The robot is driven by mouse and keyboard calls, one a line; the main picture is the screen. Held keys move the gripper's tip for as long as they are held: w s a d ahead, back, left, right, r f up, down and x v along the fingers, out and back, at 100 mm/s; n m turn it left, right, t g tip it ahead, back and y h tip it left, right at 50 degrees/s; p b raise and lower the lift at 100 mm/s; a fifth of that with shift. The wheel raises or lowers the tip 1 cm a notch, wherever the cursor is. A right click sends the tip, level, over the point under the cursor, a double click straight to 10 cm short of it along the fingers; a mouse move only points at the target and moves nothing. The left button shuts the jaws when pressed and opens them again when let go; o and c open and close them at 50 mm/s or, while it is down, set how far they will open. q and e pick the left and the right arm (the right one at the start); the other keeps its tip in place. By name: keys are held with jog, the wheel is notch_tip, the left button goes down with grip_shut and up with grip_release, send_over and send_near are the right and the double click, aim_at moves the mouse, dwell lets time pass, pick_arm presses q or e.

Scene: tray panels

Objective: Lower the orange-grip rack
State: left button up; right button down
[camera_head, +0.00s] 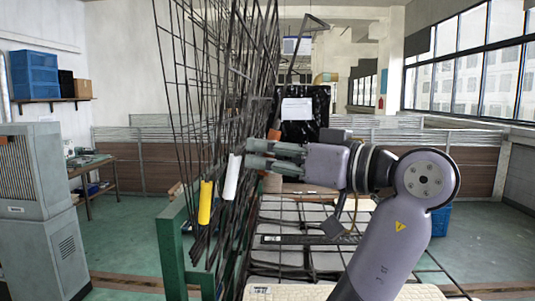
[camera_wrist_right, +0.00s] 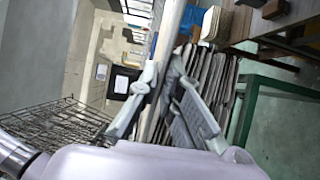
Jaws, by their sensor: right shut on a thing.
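Several dark wire racks (camera_head: 185,75) stand upright and slightly tilted at the left of centre in the head view. A yellow grip (camera_head: 205,203) and a white grip (camera_head: 231,178) show on their near edges. A small orange patch (camera_head: 273,134), seemingly the orange grip, shows behind my fingers, partly hidden. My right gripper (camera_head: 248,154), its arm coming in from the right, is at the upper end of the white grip. In the right wrist view, its fingers (camera_wrist_right: 162,88) close around a pale bar (camera_wrist_right: 168,35), which looks like the white grip. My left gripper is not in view.
A green frame post (camera_head: 172,252) stands at the front left. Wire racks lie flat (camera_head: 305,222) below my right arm. A black board with a white sheet (camera_head: 297,110) is behind. A grey cabinet (camera_head: 38,210) stands far left, with open green floor between.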

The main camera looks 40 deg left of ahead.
pick_arm(q)
grip_shut()
dwell(0.3)
pick_arm(e)
jog(key=shift+f, duration=0.1)
